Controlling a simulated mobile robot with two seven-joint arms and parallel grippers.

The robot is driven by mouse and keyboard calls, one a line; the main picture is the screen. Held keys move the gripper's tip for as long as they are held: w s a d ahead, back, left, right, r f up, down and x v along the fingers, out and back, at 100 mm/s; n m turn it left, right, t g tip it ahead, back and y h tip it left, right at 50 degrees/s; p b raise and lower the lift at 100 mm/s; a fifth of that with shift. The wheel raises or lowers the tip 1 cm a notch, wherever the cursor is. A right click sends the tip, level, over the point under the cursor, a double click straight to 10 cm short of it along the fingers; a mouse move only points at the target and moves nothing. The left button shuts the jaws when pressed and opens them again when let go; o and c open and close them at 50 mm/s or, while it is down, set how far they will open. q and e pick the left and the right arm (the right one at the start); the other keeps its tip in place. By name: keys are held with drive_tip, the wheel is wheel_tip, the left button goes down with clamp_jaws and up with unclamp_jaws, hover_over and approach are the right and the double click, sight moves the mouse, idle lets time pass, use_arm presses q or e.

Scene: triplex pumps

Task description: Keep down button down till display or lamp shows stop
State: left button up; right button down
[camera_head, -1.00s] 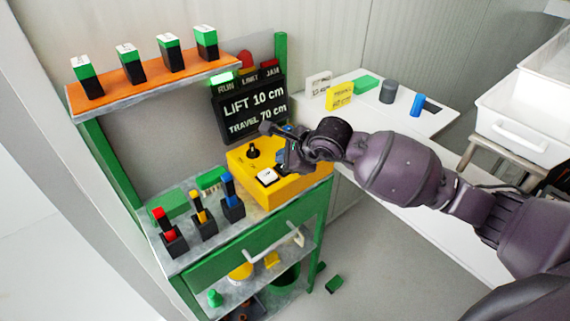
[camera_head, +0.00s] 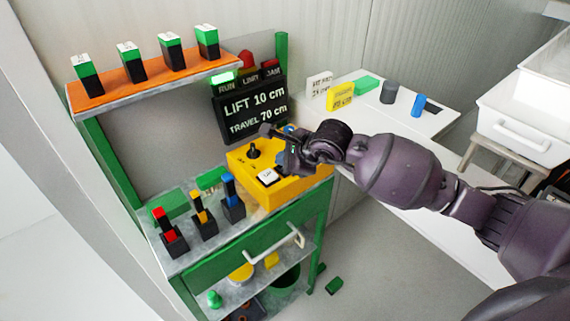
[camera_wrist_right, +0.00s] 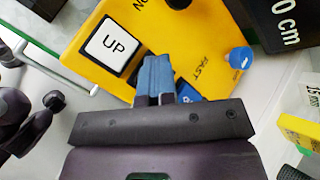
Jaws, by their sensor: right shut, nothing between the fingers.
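The yellow control box (camera_head: 290,188) stands on the green bench's right end. Its white UP button (camera_head: 267,176) is clear of my gripper and also shows in the wrist view (camera_wrist_right: 112,46). My right gripper (camera_head: 287,150) is shut and empty, low over the box's back right part. In the wrist view its fingers (camera_wrist_right: 155,78) partly cover a blue button (camera_wrist_right: 188,92), whose label is hidden; I cannot tell whether they press it. The display (camera_head: 252,112) reads LIFT 10 cm, TRAVEL 70 cm. The RUN lamp (camera_head: 223,79) glows green; the LIMIT and JAM lamps look unlit. My left gripper is out of view.
A black lever (camera_head: 253,152) stands on the box and a blue knob (camera_wrist_right: 240,58) sits near FAST. Several levers in black bases, including a red one (camera_head: 162,220), stand left. An orange shelf (camera_head: 150,82) hangs above. A white table (camera_head: 440,120) is at right.

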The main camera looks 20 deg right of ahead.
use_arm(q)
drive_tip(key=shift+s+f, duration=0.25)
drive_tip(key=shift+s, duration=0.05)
use_arm(e)
drive_tip(key=shift+s+f, duration=0.1)
drive_tip(key=shift+f, duration=0.2)
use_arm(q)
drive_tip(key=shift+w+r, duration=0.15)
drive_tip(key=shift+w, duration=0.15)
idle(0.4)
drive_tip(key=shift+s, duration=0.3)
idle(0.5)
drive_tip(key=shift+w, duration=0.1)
use_arm(e)
drive_tip(key=shift+r, duration=0.1)
drive_tip(key=shift+w+d+r+p, duration=0.1)
drive_tip(key=shift+d+r+p, duration=0.15)
drive_tip(key=shift+r, duration=0.25)
drive_tip(key=shift+w+d+r+p, duration=0.1)
drive_tip(key=shift+r+p, duration=0.15)
drive_tip(key=shift+r, duration=0.25)
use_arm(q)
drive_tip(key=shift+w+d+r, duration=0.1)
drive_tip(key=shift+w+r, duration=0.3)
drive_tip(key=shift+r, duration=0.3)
use_arm(e)
drive_tip(key=shift+a, duration=0.1)
